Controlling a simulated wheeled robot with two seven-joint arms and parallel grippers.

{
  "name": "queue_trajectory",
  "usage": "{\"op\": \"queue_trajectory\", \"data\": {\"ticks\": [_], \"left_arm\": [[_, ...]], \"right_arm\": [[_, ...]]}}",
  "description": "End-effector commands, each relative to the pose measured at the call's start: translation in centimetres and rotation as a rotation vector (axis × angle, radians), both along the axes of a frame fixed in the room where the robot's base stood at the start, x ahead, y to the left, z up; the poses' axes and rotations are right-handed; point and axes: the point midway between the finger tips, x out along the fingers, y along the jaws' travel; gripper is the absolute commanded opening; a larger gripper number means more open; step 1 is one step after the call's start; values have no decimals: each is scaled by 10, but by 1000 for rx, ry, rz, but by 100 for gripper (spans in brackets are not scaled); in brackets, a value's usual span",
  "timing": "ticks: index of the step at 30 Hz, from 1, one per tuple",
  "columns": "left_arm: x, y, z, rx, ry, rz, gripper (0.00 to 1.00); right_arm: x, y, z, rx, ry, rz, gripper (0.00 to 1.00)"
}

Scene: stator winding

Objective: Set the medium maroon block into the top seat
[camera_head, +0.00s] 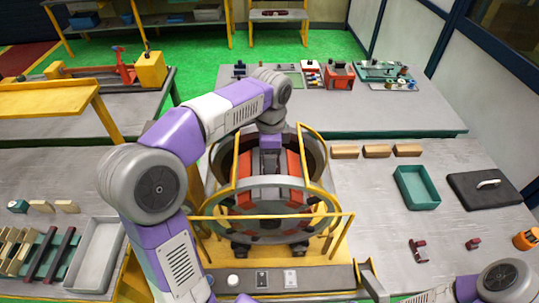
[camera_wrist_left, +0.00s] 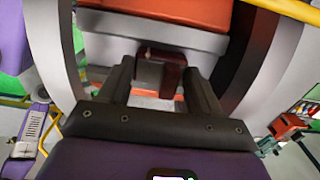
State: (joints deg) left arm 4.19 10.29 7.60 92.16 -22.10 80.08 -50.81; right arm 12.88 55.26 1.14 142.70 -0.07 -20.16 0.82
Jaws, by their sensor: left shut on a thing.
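The stator (camera_head: 270,195) is a large grey ring with orange-red segments, standing in a yellow frame. My left arm reaches over it, and my left gripper (camera_head: 270,163) points down into the upper part of the ring. In the left wrist view, my left gripper (camera_wrist_left: 163,75) is shut on a dark maroon block (camera_wrist_left: 172,74), held between its two black fingers. An orange-red segment (camera_wrist_left: 155,28) lies just beyond the block. The top seat is not clearly visible, and I cannot tell whether the block touches it. My right gripper is out of view.
Two more maroon pieces (camera_head: 418,249) (camera_head: 472,243) lie on the right table. Behind them are a teal tray (camera_head: 411,201), a black case (camera_head: 484,190) and several tan blocks (camera_head: 377,151). Yellow rails (camera_head: 330,216) stand close around the stator. The right table's middle is mostly clear.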

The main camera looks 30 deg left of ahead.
Motion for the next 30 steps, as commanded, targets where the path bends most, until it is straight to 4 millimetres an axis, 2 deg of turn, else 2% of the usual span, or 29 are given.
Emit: {"op": "queue_trajectory", "data": {"ticks": [11, 12, 18, 26, 30], "left_arm": [[0, 0, -4, 0, -2, 0, 9], [0, 0, -4, 0, -2, 0, 65], [0, 0, -4, 0, -1, 0, 93], [0, 0, -5, 0, 2, 0, 93], [1, 0, 8, 0, -2, 0, 93]], "right_arm": [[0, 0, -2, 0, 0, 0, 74], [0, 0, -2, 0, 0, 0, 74], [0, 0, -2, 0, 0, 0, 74], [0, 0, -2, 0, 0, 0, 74], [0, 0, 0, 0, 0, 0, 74]]}}
